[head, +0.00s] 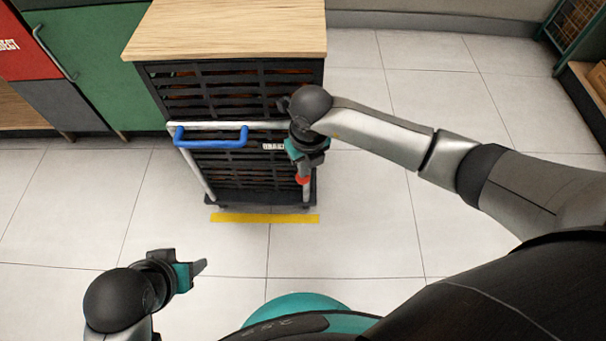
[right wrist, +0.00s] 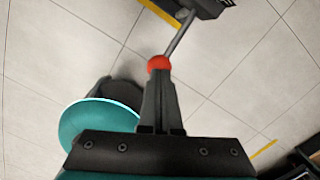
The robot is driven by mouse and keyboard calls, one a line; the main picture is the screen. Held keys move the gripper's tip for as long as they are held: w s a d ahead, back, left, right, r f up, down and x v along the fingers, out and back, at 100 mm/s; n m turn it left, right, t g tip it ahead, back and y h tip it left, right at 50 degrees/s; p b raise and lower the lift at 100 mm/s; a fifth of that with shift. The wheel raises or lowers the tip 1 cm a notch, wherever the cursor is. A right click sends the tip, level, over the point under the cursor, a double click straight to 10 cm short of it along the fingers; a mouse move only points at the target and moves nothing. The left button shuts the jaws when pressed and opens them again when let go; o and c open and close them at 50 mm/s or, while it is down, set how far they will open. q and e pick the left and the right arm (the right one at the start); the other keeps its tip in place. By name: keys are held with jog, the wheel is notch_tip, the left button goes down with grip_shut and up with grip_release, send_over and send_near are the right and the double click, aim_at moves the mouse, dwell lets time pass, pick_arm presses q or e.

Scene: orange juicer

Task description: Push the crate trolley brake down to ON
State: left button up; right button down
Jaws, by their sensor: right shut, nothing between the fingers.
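The crate trolley (head: 235,162) stands upright in the head view, with stacked black crates, a wooden top and a blue-gripped handle (head: 210,143). Its brake lever ends in a red knob (head: 303,180) low on the right side. In the right wrist view the red knob (right wrist: 159,63) tops a grey rod leading to a dark block. My right gripper (head: 309,168) is shut and empty, its fingertips (right wrist: 157,80) right at the knob; I cannot tell if they touch. My left gripper (head: 200,268) is well away at lower left; its jaw state is unclear.
A yellow floor strip (head: 265,218) lies before the trolley. A green cabinet (head: 95,60) stands to its left and a shelf rack (head: 585,75) at the far right. The tiled floor between them is clear.

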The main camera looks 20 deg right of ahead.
pick_arm(q)
jog(key=shift+r, duration=0.3)
pick_arm(e)
jog(key=shift+f, duration=0.1)
notch_tip(320, 180, down, 4)
jog(key=b, duration=0.3)
jog(key=shift+f, duration=0.2)
pick_arm(q)
notch_tip(320, 180, down, 3)
jog(key=shift+f, duration=0.1)
pick_arm(e)
jog(key=shift+r, duration=0.1)
jog(key=shift+s+r, duration=0.1)
jog(key=shift+r, duration=0.05)
pick_arm(q)
notch_tip(320, 180, up, 4)
jog(key=p, duration=0.3)
jog(key=shift+f, duration=0.25)
pick_arm(e)
jog(key=s, duration=0.2)
jog(key=shift+s+d+r, duration=0.3)
jog(key=shift+s+r, duration=0.05)
